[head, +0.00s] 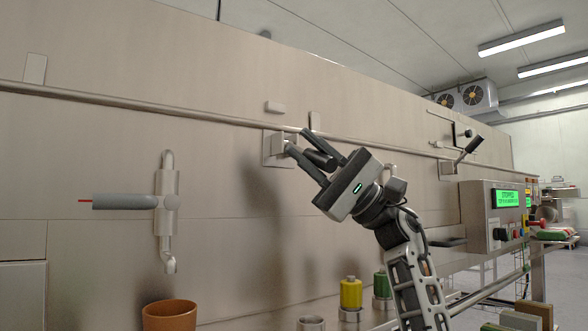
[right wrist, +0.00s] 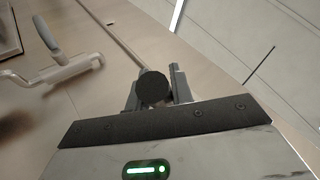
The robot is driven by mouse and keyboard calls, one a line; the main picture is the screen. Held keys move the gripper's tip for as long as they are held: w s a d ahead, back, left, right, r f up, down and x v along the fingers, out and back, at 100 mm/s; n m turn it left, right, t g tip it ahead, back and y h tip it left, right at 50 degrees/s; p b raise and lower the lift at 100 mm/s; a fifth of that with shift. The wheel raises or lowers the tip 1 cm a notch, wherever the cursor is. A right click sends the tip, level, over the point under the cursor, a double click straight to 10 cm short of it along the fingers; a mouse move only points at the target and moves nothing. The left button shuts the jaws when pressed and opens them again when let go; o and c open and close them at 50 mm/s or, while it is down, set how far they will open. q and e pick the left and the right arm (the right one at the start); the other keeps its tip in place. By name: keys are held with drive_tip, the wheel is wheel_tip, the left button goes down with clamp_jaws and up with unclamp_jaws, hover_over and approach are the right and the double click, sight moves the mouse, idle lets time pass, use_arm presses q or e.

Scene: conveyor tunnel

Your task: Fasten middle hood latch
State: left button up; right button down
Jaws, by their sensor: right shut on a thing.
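The middle hood latch (head: 277,149) is a pale bracket on the tunnel's beige wall, just under the long horizontal rail. Its dark round handle (head: 320,160) points out from the wall toward my right gripper (head: 299,141). My right gripper is shut on this handle, with one finger on each side of it. In the right wrist view, the handle's round black end (right wrist: 152,88) shows between the fingers. The gripper's fingers partly hide the latch arm and bracket. My left gripper is in neither view.
Another latch (head: 450,168) with a raised black-gripped lever is to the right. A pipe valve (head: 166,203) with a grey handle sticks out at left. A control box (head: 500,215) with a green screen stands at right. A yellow container (head: 351,293) and a brown pot (head: 169,315) are below.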

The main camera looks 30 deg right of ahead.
drive_tip(key=shift+w+f+n+g+y+b, duration=0.15)
drive_tip(key=shift+f+n+g+y+b, duration=0.25)
drive_tip(key=shift+n+g, duration=0.55)
drive_tip(key=shift+w+f+n+g+y+b, duration=0.1)
drive_tip(key=shift+f+n+g+y+b, duration=0.3)
drive_tip(key=shift+n+g, duration=0.5)
drive_tip(key=shift+n, duration=0.45)
drive_tip(key=c, duration=1.2)
unclamp_jaws()
drive_tip(key=shift+c, duration=0.2)
drive_tip(key=v, duration=0.7)
drive_tip(key=shift+d+f+p, duration=0.15)
drive_tip(key=shift+f+p, duration=0.05)
drive_tip(key=shift+p, duration=0.2)
